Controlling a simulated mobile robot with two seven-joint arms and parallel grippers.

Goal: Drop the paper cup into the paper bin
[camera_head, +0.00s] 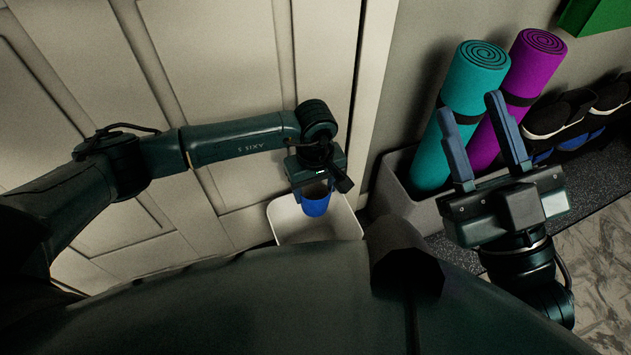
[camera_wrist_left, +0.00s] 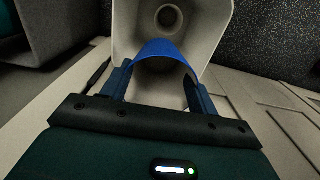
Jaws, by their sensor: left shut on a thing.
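The blue paper cup (camera_head: 316,206) is held by my left gripper (camera_head: 314,189), which is shut on it. The cup hangs over the opening of the white paper bin (camera_head: 284,222). In the left wrist view the cup (camera_wrist_left: 165,48) sits between the two blue fingers, and the bin (camera_wrist_left: 128,30) opens behind it. A round, ring-like shape shows inside the bin; I cannot tell what it is. My right gripper (camera_head: 470,108) is open and empty, at the right in front of the rolled mats.
A teal rolled mat (camera_head: 462,97) and a purple one (camera_head: 524,75) stand in a grey holder (camera_head: 396,186) right of the bin. A white panelled door (camera_head: 225,70) is behind my left arm.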

